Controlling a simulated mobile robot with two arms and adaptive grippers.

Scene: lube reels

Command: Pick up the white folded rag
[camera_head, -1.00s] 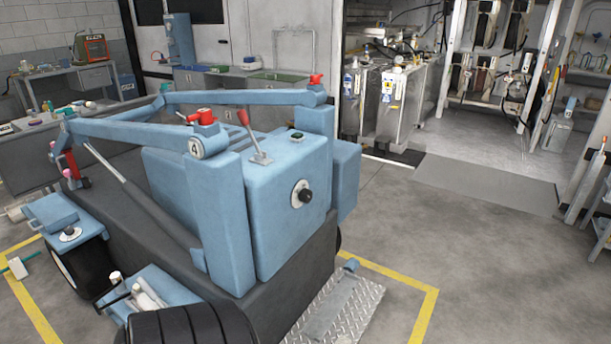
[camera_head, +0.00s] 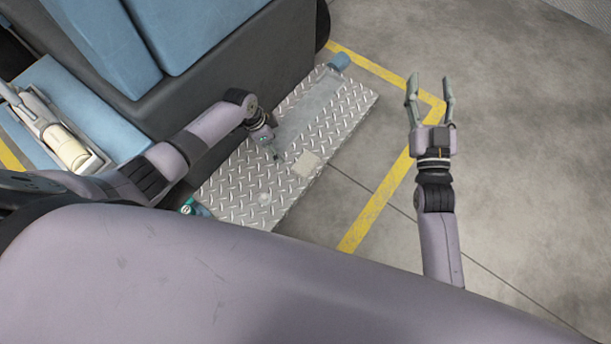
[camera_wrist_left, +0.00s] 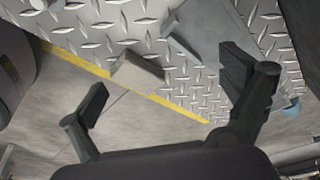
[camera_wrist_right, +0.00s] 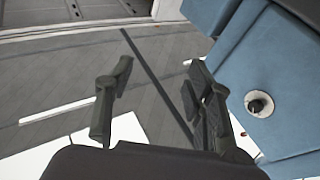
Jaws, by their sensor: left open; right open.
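The white folded rag (camera_head: 306,164) is a small pale, off-white square lying flat near the right edge of a diamond-plate step (camera_head: 235,184). In the left wrist view the rag (camera_wrist_left: 137,73) lies between the two spread fingers, nearer the left finger, on the metal plate. My left gripper (camera_head: 276,155) is just left of the rag, above the plate, and looks apart from it. In the left wrist view the left gripper (camera_wrist_left: 165,77) is open and empty. My right gripper (camera_head: 430,84) is open and empty over the floor, right of the step; its fingers also show in the right wrist view (camera_wrist_right: 160,68).
A grey flat strip (camera_head: 312,108) lies on the plate beyond the rag. A small blue cylinder (camera_head: 340,61) sits at the far corner. A teal object (camera_head: 194,207) is at the near left. The blue and dark machine (camera_head: 235,75) rises behind. Floor right of the yellow line is clear.

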